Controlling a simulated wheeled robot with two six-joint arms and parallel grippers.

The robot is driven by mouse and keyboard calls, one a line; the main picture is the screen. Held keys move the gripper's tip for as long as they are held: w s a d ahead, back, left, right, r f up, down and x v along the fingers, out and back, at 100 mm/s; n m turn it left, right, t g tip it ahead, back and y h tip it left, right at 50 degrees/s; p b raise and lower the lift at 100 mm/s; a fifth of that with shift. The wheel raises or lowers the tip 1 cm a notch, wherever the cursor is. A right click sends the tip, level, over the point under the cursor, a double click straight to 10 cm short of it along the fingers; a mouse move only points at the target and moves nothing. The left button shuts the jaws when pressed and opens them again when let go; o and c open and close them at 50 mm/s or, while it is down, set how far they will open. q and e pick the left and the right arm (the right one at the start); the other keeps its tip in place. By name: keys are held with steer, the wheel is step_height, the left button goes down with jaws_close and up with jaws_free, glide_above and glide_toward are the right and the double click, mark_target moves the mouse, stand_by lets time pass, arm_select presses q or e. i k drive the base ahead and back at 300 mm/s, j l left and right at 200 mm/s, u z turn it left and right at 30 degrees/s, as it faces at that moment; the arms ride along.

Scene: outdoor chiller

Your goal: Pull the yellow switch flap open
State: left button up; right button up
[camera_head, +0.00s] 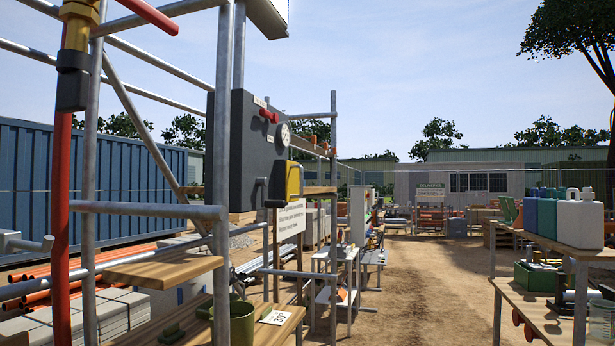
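The yellow switch flap (294,182) is on the front of a dark grey panel box (240,130), left of the picture's middle. I see it at a steep angle, as a yellow piece with a dark inner area standing out from the box. I cannot tell from this angle whether it is shut or partly open. A switch behind it is not visible. Neither of my grippers shows in the head view, and nothing of mine is seen touching the flap.
The box carries a round gauge (284,134), a red handle (269,115) and a grey handle (257,190). Scaffold tubes and a wooden shelf (165,268) stand before it. A table with canisters (578,222) is at right. The dirt path (425,290) between is clear.

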mark_target(294, 179)
steer(key=i+l+z, duration=0.15)
steer(key=i, duration=0.6)
steer(key=i+l+z, duration=0.15)
steer(key=i, duration=0.65)
